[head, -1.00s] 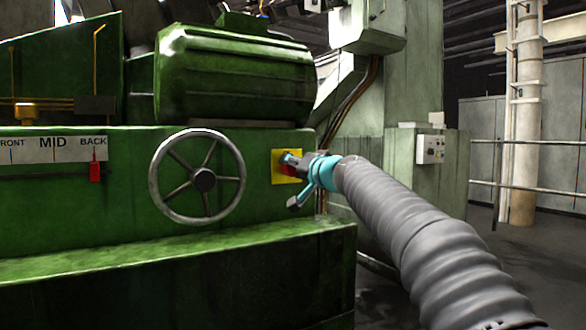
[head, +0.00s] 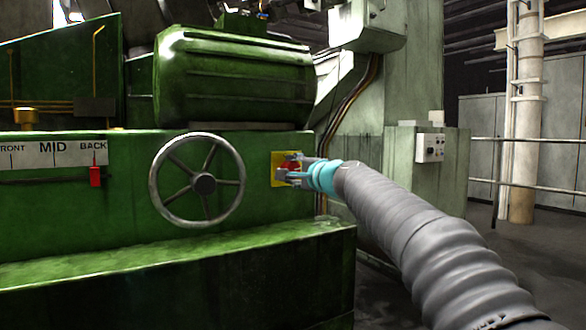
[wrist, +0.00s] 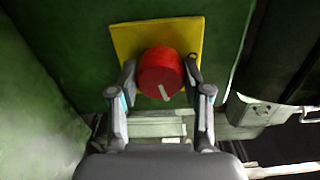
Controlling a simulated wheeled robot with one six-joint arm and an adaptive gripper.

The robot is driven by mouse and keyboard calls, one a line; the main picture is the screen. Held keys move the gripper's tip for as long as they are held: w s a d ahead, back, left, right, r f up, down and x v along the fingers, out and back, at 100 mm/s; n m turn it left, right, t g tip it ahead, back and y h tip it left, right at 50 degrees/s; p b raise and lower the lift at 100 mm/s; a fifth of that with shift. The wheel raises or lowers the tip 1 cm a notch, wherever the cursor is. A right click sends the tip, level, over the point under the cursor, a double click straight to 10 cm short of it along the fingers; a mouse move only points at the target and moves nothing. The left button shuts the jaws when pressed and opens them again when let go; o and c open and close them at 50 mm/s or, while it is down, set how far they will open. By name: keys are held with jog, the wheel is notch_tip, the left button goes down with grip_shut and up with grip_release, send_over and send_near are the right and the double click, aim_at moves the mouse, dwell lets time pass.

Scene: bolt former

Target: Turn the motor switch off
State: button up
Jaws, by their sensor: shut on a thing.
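The motor switch is a red round knob (wrist: 161,72) on a yellow plate (wrist: 186,30) fixed to the green machine body. A pale mark on the knob's face runs at a slant in the wrist view. In the head view the knob (head: 291,165) is partly covered by my gripper (head: 292,171), and the yellow plate (head: 277,171) shows around it. My gripper (wrist: 162,90) has one finger on each side of the knob in the wrist view and is shut on it.
A spoked handwheel (head: 204,183) sits on the machine just left of the switch. A ledge (head: 180,250) juts out below. A green motor (head: 235,75) is above. A grey control box (head: 430,148) stands to the right, with open floor and a railing beyond.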

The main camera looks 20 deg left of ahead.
jog(key=shift+m, duration=1.2)
jog(key=shift+p, duration=0.3)
jog(key=o, duration=1.2)
jog(key=shift+c, duration=0.2)
jog(key=v, duration=1.2)
